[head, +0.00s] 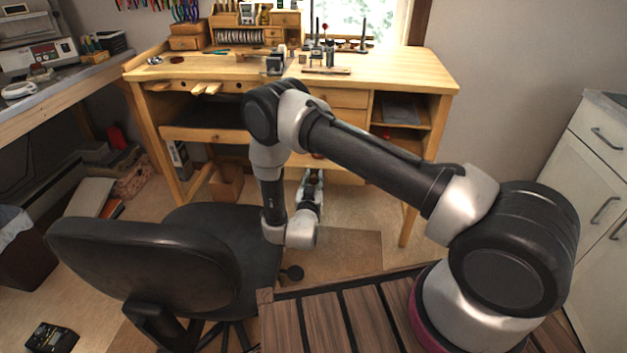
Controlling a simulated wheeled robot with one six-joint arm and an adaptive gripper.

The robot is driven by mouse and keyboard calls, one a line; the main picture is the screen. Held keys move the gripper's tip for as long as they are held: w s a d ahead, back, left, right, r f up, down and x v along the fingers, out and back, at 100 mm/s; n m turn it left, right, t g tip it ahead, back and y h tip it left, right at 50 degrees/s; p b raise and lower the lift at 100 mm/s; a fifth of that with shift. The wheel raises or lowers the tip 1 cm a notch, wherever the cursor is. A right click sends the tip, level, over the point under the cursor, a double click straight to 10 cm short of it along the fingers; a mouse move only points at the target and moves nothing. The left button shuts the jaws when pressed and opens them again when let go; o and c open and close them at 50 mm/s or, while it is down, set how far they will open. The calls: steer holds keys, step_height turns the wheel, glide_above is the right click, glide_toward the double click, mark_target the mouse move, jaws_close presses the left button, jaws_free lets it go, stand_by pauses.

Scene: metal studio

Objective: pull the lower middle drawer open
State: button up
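A wooden workbench (405,75) stands ahead, with a column of drawers in its middle. An upper drawer front (340,98) shows above my arm. A lower drawer front (342,177) shows only in part below my arm, which hides much of the column. My gripper (315,174) is low in front of the drawer column, pointing toward the bench. Its fingertips are small and partly hidden, so I cannot tell whether they are open or touch a drawer or handle. I see no drawer clearly standing out from the column.
A black office chair (150,265) stands close on the left of my arm. A slatted wooden surface (310,325) lies at the front. A white cabinet (590,185) stands at the right. Some floor (365,275) is bare between the bench and the slats.

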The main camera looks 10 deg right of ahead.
steer(key=o, duration=0.4)
steer(key=v, duration=1.2)
